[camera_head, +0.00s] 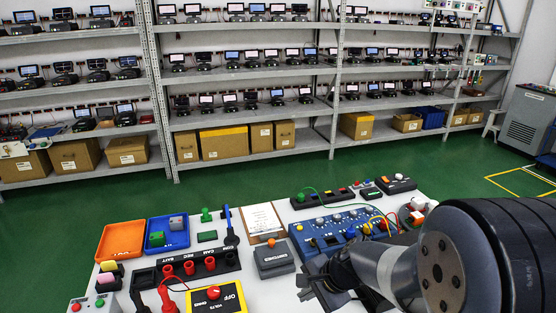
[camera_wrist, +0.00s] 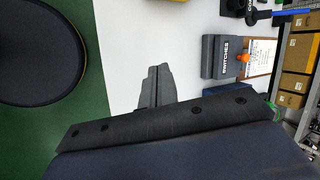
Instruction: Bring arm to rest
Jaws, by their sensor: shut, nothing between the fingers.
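My arm reaches in from the right in the head view. My gripper (camera_head: 312,284) is low over the front part of the white table (camera_head: 262,299), just right of the grey switches box (camera_head: 275,258). In the wrist view my gripper (camera_wrist: 154,72) shows its dark fingers together, with nothing between them. The blue panel (camera_head: 335,232) with knobs and cables lies behind my gripper and is partly covered by my arm.
The table holds an orange tray (camera_head: 121,240), a blue tray (camera_head: 167,234), a yellow meter (camera_head: 218,299), a black strip with red posts (camera_head: 198,266) and a clipboard (camera_head: 262,219). Shelves (camera_head: 240,73) stand behind, across the green floor (camera_head: 240,186).

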